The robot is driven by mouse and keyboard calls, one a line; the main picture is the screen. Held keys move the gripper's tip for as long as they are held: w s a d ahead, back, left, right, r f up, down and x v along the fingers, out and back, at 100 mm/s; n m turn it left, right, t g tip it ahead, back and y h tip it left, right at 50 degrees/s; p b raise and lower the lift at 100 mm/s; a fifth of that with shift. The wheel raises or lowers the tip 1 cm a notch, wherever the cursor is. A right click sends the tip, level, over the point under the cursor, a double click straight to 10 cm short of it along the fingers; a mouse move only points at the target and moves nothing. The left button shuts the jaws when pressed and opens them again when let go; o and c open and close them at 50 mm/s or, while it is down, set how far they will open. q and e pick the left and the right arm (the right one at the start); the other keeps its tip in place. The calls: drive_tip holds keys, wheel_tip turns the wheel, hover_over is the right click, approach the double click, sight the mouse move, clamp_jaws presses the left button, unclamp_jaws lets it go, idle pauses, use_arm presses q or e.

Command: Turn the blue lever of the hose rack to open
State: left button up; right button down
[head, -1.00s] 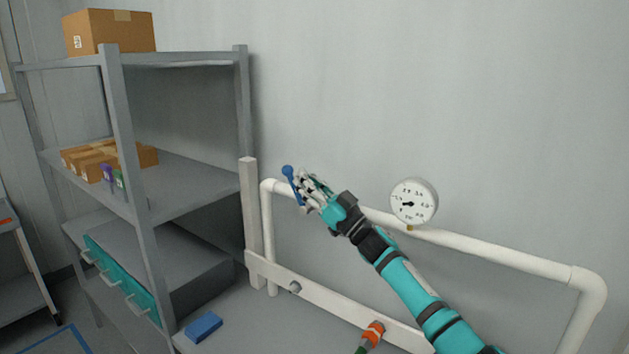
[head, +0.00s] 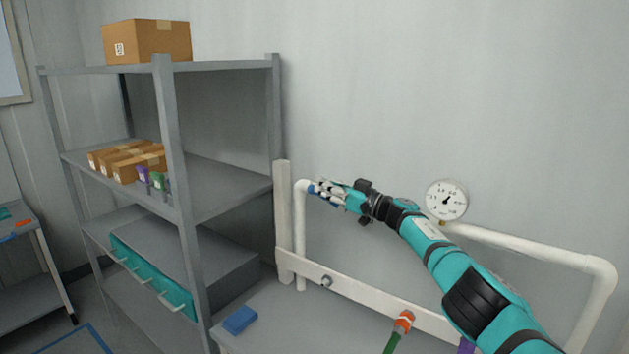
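The blue lever (head: 312,189) is on the white pipe of the hose rack (head: 526,243), at the pipe's upper left corner. Only a small blue part shows; my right gripper hides the rest. What shows lies roughly along the pipe. My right gripper (head: 326,191) is at the lever, its fingers pointing left and overlapping it. I cannot tell whether they are closed on it. A round white gauge (head: 446,200) sits on the pipe, its needle pointing up and right. My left gripper is not in view.
A grey shelf (head: 225,185) with cardboard boxes (head: 147,42) stands left of the rack. A blue block (head: 240,320) lies on the grey surface below. The wall above the pipe is clear.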

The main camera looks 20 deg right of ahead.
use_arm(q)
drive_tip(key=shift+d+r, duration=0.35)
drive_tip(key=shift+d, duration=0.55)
use_arm(e)
drive_tip(key=shift+w+d+f+g+h, duration=0.1)
drive_tip(key=shift+w+f+g+h, duration=0.15)
drive_tip(key=shift+f+g+h, duration=0.2)
use_arm(q)
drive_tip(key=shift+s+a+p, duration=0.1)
drive_tip(key=shift+p, duration=0.2)
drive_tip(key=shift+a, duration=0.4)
